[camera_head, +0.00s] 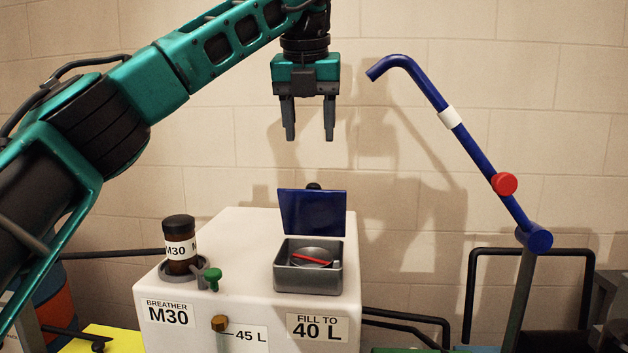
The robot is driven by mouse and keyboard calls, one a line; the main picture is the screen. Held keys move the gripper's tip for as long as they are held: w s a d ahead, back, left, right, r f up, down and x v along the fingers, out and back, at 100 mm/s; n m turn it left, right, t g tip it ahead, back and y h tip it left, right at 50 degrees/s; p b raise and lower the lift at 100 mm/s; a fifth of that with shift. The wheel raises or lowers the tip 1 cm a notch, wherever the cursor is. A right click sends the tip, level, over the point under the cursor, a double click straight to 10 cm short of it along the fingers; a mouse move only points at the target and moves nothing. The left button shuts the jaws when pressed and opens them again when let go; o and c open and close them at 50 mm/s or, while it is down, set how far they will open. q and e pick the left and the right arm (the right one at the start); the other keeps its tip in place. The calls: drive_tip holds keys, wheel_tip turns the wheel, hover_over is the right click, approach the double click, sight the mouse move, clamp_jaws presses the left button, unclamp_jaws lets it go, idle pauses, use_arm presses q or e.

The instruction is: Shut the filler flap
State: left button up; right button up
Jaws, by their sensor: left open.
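The blue filler flap (312,212) stands open and upright at the back of the grey filler box (307,280), on top of the white tank (240,240). Inside the box there is a round grey part with a red bar (310,258) across it. My left gripper (308,136) is open and empty, fingers pointing down, above the flap and apart from it. A dark knob shows just behind the flap's top edge. My right gripper is not in view.
A brown breather jar (179,246) labelled M30 and a green valve handle (212,275) stand left of the box. A blue bent pipe (470,150) with a red knob (505,184) rises at the right. A block wall is behind.

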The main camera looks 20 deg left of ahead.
sight(313, 184)
use_arm(q)
drive_tip(key=x, duration=1.1)
drive_tip(key=shift+f, duration=0.1)
drive_tip(key=shift+c, duration=0.3)
clamp_jaws()
